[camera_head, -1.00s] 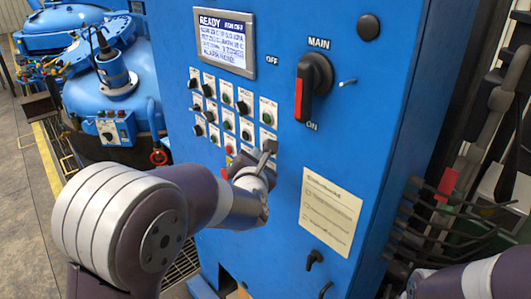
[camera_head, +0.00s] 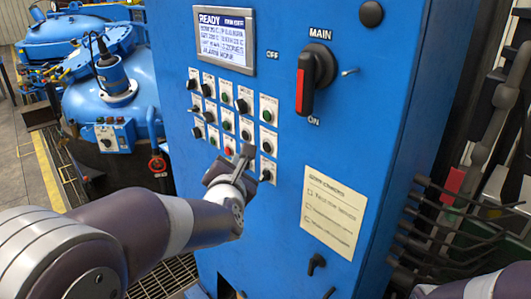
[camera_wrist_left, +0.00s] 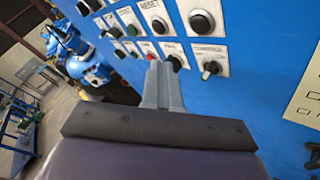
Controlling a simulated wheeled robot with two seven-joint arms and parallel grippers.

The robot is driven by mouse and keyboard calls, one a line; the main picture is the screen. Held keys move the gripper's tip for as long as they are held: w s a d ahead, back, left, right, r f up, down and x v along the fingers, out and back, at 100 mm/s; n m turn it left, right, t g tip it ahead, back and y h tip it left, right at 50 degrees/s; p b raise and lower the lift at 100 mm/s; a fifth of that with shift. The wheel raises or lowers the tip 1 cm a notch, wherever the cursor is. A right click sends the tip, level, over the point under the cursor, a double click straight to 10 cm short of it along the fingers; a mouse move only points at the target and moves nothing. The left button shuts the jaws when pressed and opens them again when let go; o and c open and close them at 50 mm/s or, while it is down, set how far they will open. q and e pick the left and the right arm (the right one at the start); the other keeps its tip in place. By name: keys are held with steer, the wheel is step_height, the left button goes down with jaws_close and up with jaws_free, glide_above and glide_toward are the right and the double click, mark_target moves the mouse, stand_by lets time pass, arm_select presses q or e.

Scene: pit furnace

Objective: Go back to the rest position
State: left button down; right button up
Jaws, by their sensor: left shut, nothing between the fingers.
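My left gripper (camera_head: 243,152) is in front of the lower part of the button panel on the blue control cabinet (camera_head: 370,130). In the left wrist view its two fingers (camera_wrist_left: 162,70) are closed together with nothing between them. The fingertips overlap the bottom row of controls in the picture; I cannot tell how wide the gap to the panel is. A black selector knob (camera_wrist_left: 212,68) is right of the fingers in the wrist view. Part of my right arm (camera_head: 480,285) shows at the lower right; its gripper is out of the picture.
The cabinet carries a display reading READY (camera_head: 224,38), a main switch (camera_head: 313,80) with a red-fronted handle, and a paper checklist (camera_head: 332,212). Blue furnace vessels (camera_head: 105,95) stand at the left. Dark cables or rods (camera_head: 450,225) stick out right of the cabinet. Floor shows at far left.

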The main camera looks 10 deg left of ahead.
stand_by(0.5)
arm_select(q)
steer(key=s+d+f+m+g+h, duration=0.25)
steer(key=f+m, duration=0.35)
steer(key=m, duration=0.3)
steer(key=s+d+f+m+g+h, duration=0.1)
steer(key=s+f+m+g, duration=0.3)
steer(key=f+m, duration=0.3)
steer(key=s+a+f+m+g, duration=0.2)
steer(key=s+f+m+g, duration=0.2)
steer(key=s+m, duration=0.3)
steer(key=s+a+f+m+g+y, duration=0.1)
steer(key=s+a+f+m+g, duration=0.2)
steer(key=s+f+m, duration=0.4)
steer(key=s+g, duration=0.1)
steer(key=s, duration=0.2)
steer(key=shift+s+a+f+b, duration=0.15)
steer(key=shift+s+a+b, duration=0.1)
steer(key=shift+b, duration=0.1)
steer(key=shift+y, duration=0.25)
